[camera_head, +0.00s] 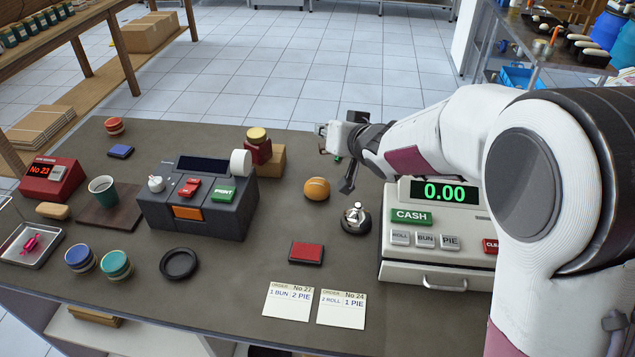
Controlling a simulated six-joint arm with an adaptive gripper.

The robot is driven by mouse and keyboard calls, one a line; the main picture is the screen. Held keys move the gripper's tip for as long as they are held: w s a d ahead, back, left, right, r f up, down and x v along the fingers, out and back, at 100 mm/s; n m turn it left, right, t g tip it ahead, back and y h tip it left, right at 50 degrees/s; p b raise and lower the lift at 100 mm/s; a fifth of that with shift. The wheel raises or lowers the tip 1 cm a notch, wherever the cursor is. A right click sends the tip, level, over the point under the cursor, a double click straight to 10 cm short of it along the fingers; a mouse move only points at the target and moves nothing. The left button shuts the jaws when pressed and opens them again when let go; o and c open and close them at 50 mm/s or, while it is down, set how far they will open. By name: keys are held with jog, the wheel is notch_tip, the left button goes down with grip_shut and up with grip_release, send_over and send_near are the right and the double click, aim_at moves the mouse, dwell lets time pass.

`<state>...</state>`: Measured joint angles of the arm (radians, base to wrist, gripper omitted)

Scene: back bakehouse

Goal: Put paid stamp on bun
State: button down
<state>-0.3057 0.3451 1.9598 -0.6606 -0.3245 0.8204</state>
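The round golden-brown bun (317,188) sits on the dark counter (225,285), in the middle right. My gripper (347,184) is just right of the bun in the picture, with dark fingers pointing down. Only part of the fingers shows, so I cannot tell whether they are open or shut. Small red and green bits show beside and behind the gripper, too hidden to name. I cannot make out a stamp marked paid. A flat red pad (306,252) lies in front of the bun.
A bell (356,218) stands close to the bun, left of the cash register (437,262). A dark printer machine (198,200) stands left. Order cards (288,301) lie at the front. A dark red object with a yellow top (257,146) stands by a cardboard box (272,162).

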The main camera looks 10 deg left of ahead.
jog(key=shift+w+a+r+n+g+y, duration=0.3)
jog(key=shift+w+a+n+g+y, duration=0.1)
jog(key=shift+a+n+y, duration=0.2)
jog(key=shift+s+a+f+n+g+y, duration=0.15)
jog(key=shift+s+a, duration=0.05)
jog(key=shift+a, duration=0.2)
jog(key=shift+s+a+f+n+g+y, duration=0.1)
jog(key=shift+s+a+n+g+y, duration=0.1)
jog(key=shift+a, duration=0.2)
dwell(0.4)
send_over(317, 183)
jog(key=shift+f, duration=3.15)
jog(key=shift+f, duration=1.85)
jog(key=shift+f, duration=0.15)
